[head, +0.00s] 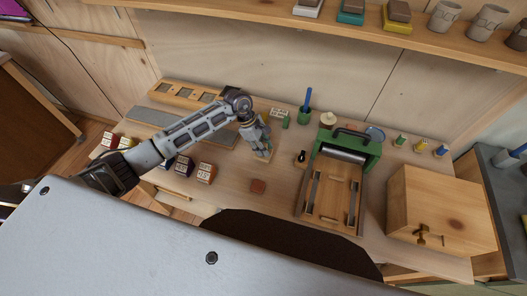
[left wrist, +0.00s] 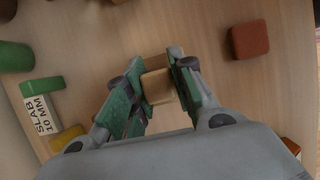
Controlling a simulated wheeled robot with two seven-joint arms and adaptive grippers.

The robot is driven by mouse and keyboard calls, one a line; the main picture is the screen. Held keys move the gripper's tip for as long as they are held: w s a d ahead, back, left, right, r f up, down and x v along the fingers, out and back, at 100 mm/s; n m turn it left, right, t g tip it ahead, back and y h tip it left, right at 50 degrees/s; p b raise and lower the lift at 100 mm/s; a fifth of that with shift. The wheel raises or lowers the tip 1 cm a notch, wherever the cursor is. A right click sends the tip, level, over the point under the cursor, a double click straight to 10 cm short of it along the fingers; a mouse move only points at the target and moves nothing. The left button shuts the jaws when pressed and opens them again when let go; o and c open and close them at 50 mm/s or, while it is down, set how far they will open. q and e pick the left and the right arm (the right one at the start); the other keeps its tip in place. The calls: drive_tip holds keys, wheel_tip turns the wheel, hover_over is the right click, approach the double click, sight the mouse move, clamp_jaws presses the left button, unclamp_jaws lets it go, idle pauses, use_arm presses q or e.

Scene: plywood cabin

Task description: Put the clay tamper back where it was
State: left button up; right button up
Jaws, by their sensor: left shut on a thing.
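My left gripper (head: 262,146) is over the middle of the workbench, pointing down. In the left wrist view, my left gripper (left wrist: 158,80) is shut on a tan wooden block-like piece, which I take to be the clay tamper (left wrist: 157,88). Its paler wooden part shows under the fingers in the head view (head: 264,156). The fingers hide much of it. I cannot tell whether its underside touches the bench. My right gripper is not in view.
A reddish-brown block (head: 258,186) lies in front of the gripper. The green slab roller (head: 345,160) and a wooden box (head: 440,210) stand to the right. A "SLAB 10 MM" block (left wrist: 42,113) and green pieces lie close by. Labelled blocks (head: 205,172) stand left.

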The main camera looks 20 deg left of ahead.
use_arm(q)
drive_tip(key=shift+f, duration=1.45)
drive_tip(key=shift+f, duration=0.15)
drive_tip(key=o, duration=1)
drive_tip(key=shift+r, duration=0.25)
drive_tip(key=b+v, duration=0.1)
drive_tip(key=v, duration=1)
drive_tip(key=shift+a+r, duration=0.25)
drive_tip(key=shift+r, duration=0.1)
